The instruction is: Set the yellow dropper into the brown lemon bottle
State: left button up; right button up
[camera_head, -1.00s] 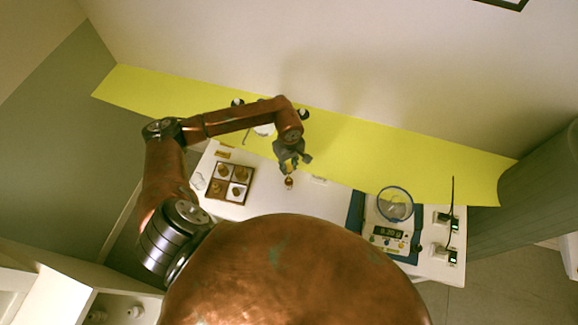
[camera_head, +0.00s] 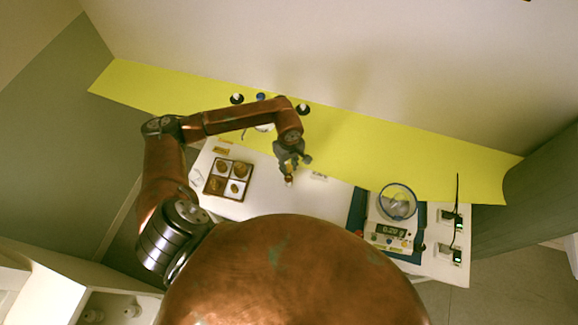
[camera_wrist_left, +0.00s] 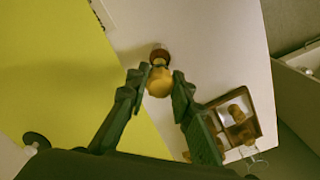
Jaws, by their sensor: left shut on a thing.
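In the left wrist view the dropper's yellow bulb (camera_wrist_left: 159,83) sits between the two fingertips. The small brown bottle (camera_head: 289,182) shows just under the gripper in the head view. In the left wrist view the brown bottle (camera_wrist_left: 160,54) is in line with the bulb, just beyond it. I cannot tell whether the dropper's lower end is in the bottle neck. My right gripper is not in view.
A brown tray (camera_head: 207,185) with compartments of yellow-brown pieces lies to the left. A scale (camera_head: 390,238) with a round glass dish (camera_head: 397,202) stands right. Dark-topped bottles (camera_head: 237,98) (camera_head: 302,109) stand at the back. The white table between bottle and scale is mostly clear.

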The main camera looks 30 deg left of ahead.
pick_arm(q)
jog(key=shift+f, duration=0.35)
jog(key=shift+f+b, duration=0.15)
jog(key=shift+b, duration=0.2)
jog(key=shift+f, duration=0.15)
jog(key=shift+f+b, duration=1.1)
jog(key=shift+f, duration=0.05)
jog(key=o, duration=0.7)
jog(key=shift+r, duration=0.1)
